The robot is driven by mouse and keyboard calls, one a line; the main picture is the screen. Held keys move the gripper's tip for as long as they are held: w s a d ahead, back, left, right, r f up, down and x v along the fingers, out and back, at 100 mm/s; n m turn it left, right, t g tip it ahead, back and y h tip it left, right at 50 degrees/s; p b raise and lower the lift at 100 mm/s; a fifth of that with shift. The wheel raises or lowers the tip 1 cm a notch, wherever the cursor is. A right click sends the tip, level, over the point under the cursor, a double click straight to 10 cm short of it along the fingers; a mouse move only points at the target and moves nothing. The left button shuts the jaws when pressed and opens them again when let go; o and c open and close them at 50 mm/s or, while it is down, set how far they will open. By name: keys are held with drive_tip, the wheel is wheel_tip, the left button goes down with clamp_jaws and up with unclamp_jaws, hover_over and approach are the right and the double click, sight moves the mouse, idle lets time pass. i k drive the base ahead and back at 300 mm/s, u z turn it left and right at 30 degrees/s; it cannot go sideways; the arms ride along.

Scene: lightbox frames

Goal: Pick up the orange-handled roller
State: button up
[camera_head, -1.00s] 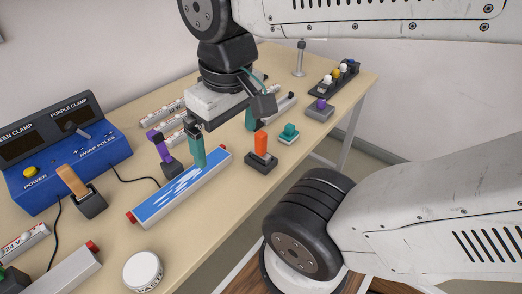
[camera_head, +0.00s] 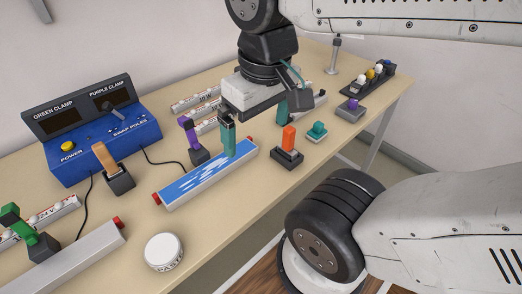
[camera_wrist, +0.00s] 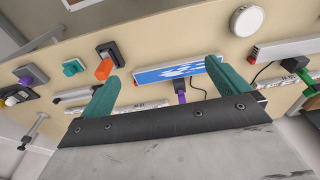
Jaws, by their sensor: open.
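The roller with the bright orange upright handle (camera_head: 289,138) stands on a dark block base on the table, to the right of the blue-and-white box. In the wrist view its orange handle (camera_wrist: 104,69) shows near the left finger, outside the gap between the fingers. My gripper (camera_head: 255,138) has two teal fingers spread wide apart and nothing between them. It hangs above the blue-and-white box, left of the roller. In the wrist view the gripper (camera_wrist: 163,72) is open over that box and a purple handle. No contact with the roller shows.
The blue-and-white box (camera_head: 205,178) lies close below. A purple-handled tool (camera_head: 196,145), a teal-knobbed block (camera_head: 317,132) and a purple-knobbed block (camera_head: 350,110) stand around. A tan-handled tool (camera_head: 107,160) stands by the blue control box (camera_head: 90,150). A white round tin (camera_head: 163,252) sits near the front edge.

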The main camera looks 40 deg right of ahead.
sight(285, 148)
drive_tip(key=k, duration=1)
drive_tip(key=z, duration=1.8)
drive_tip(key=i, duration=0.8)
drive_tip(key=u, duration=1.25)
